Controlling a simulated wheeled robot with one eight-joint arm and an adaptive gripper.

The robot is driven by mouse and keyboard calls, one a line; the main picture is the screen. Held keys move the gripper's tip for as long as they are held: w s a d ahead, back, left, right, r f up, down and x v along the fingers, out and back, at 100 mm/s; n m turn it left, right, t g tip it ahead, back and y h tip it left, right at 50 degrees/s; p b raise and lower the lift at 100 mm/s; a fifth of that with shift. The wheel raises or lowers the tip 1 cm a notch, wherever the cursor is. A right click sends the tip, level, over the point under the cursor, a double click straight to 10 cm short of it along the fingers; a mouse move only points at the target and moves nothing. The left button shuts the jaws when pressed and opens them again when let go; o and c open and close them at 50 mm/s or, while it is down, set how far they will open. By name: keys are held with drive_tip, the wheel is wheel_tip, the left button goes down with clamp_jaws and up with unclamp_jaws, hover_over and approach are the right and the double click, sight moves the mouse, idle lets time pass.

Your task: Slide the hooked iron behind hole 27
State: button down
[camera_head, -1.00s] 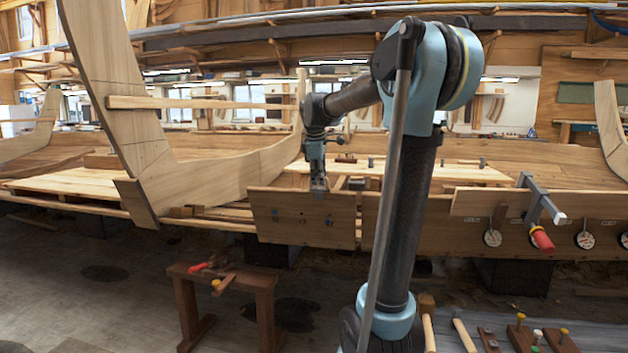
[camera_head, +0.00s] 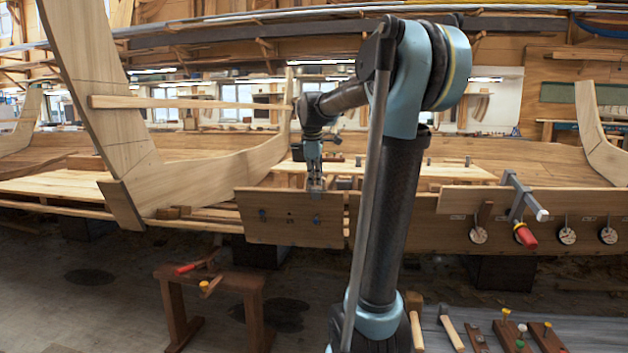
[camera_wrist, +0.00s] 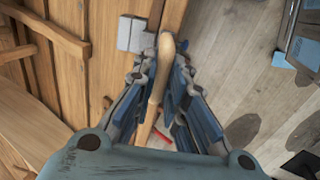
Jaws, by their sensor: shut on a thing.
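My gripper (camera_head: 315,186) is at the top edge of the short front plank (camera_head: 275,228) in the head view. In the wrist view my gripper (camera_wrist: 163,105) is shut on a pale wooden handle (camera_wrist: 163,62). A grey metal block (camera_wrist: 134,36) lies right beside the handle's far end, by the plank edge; it appears to be the hooked iron's head, but the join is not clear. The plank face shows a few small dark marks. No hole number is legible, so I cannot tell which is hole 27. The iron's position behind the plank is hidden.
A low wooden bench (camera_head: 210,276) with a red-handled tool stands in front. A clamp with a red handle (camera_head: 525,236) grips the plank at right, near several round dials. Mallets and wooden blocks lie at lower right. A curved stem timber (camera_head: 100,110) rises at left.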

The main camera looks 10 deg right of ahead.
drive_tip(key=shift+r, duration=0.1)
idle(0.3)
drive_tip(key=c, duration=1.5)
unclamp_jaws()
drive_tip(key=shift+c, duration=0.2)
drive_tip(key=shift+r, duration=0.1)
drive_tip(key=shift+r, duration=3.95)
